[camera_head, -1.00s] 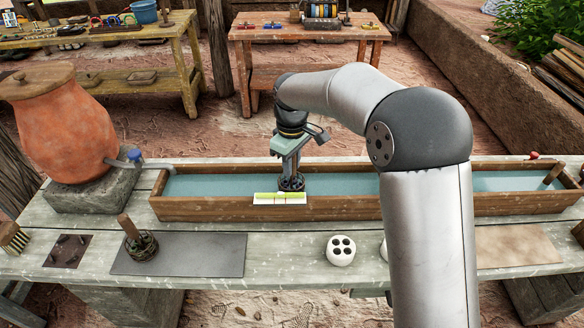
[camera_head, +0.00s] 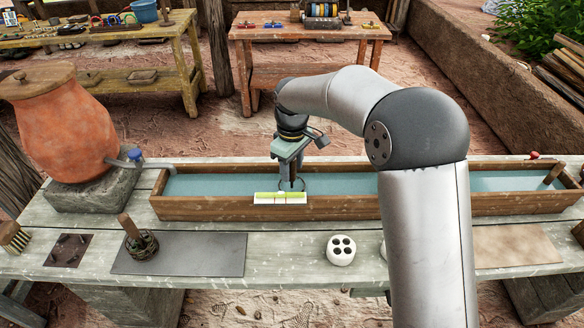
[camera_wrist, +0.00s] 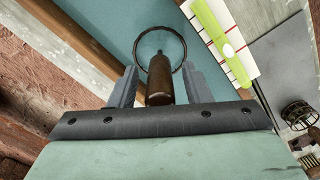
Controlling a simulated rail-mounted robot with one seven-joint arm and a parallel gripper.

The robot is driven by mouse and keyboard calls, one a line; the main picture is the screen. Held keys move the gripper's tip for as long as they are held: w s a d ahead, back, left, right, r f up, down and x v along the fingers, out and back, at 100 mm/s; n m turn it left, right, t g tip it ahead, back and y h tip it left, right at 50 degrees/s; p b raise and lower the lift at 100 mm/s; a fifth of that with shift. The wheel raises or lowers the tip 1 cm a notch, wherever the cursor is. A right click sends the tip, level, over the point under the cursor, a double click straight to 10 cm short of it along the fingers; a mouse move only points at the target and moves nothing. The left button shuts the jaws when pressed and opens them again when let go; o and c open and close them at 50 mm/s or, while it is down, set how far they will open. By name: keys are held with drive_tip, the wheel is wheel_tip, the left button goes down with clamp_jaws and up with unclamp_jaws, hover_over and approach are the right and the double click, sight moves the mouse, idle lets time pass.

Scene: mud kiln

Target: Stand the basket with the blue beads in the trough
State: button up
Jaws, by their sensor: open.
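The wooden trough (camera_head: 345,207) holds blue-green water (camera_head: 225,185). A basket (camera_head: 303,186) is in the water near the trough's front wall, with only its thin dark rim showing. In the wrist view its rim (camera_wrist: 185,50) rings an upright brown handle (camera_wrist: 159,85). My gripper (camera_head: 291,184) is over it, open, with one finger on each side of the handle. The basket's body and any beads in it are hidden, so I cannot tell their colour. A second dark basket with a wooden handle (camera_head: 143,244) stands on the grey mat (camera_head: 200,256) at left.
A white strip with a yellow-green bar (camera_head: 280,199) is on the trough's front wall. A white block with dark holes (camera_head: 341,251) stands on the bench. A clay jar (camera_head: 65,125) with a tap is at left.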

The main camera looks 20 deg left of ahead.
wheel_tip(320, 180, up, 11)
drive_tip(key=shift+f+b, duration=0.15)
drive_tip(key=shift+b, duration=0.15)
drive_tip(key=shift+r, duration=0.35)
drive_tip(key=shift+d, duration=0.1)
drive_tip(key=s+d+f+m, duration=0.1)
drive_tip(key=s+d+m, duration=0.4)
drive_tip(key=d, duration=0.6)
drive_tip(key=s+d+m, duration=0.3)
drive_tip(key=s+d, duration=0.3)
drive_tip(key=d, duration=0.4)
drive_tip(key=s+d+f+m, duration=0.3)
drive_tip(key=s+d, duration=0.2)
drive_tip(key=s, duration=0.2)
drive_tip(key=s+d+f+m, duration=0.3)
drive_tip(key=s+d+f, duration=0.1)
drive_tip(key=s, duration=0.4)
drive_tip(key=shift+s+d+f, duration=0.15)
drive_tip(key=shift+s+d, duration=0.15)
drive_tip(key=shift+d, duration=0.2)
